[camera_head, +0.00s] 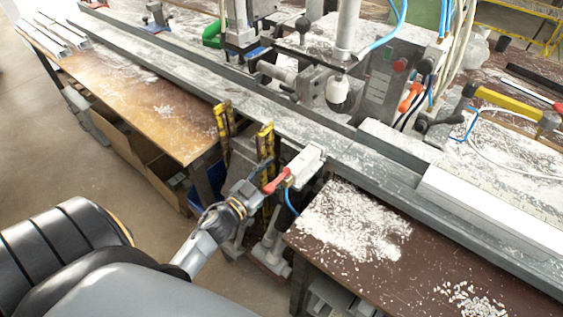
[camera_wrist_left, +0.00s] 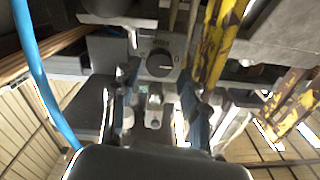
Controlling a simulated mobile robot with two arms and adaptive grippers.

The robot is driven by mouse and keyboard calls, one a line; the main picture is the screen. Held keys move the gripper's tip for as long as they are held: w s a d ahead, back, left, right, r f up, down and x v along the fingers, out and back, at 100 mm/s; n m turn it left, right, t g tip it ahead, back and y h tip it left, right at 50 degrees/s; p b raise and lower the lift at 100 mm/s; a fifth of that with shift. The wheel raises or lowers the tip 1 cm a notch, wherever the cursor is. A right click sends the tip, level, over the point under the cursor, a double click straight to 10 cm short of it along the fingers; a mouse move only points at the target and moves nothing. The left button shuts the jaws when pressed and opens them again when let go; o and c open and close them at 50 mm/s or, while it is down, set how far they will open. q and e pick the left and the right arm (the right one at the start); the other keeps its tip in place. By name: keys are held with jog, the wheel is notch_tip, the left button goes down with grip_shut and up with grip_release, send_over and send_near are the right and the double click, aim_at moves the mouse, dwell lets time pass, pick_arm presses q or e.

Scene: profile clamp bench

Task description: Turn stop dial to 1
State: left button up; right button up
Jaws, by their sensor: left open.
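The stop dial (camera_wrist_left: 160,57) is a round black knob on a grey plate in the upper middle of the left wrist view. A short white mark on it points to the right. In the head view, my left gripper (camera_head: 264,178) is at the bench's front edge, near a red lever. I cannot make out the dial there. My right gripper is not in view.
Yellow, worn posts (camera_head: 266,145) stand close to my left gripper. A pale box (camera_head: 305,163) with a red lever (camera_head: 277,181) is just right of it. A blue hose (camera_wrist_left: 38,75) runs down the left of the wrist view. White chips cover the brown table (camera_head: 340,265).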

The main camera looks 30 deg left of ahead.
aim_at(283, 162)
pick_arm(q)
jog(key=shift+w+d, duration=0.15)
jog(key=shift+w, duration=1.45)
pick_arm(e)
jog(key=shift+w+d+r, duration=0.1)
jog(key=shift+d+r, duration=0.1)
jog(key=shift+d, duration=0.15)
pick_arm(q)
jog(key=c, duration=0.9)
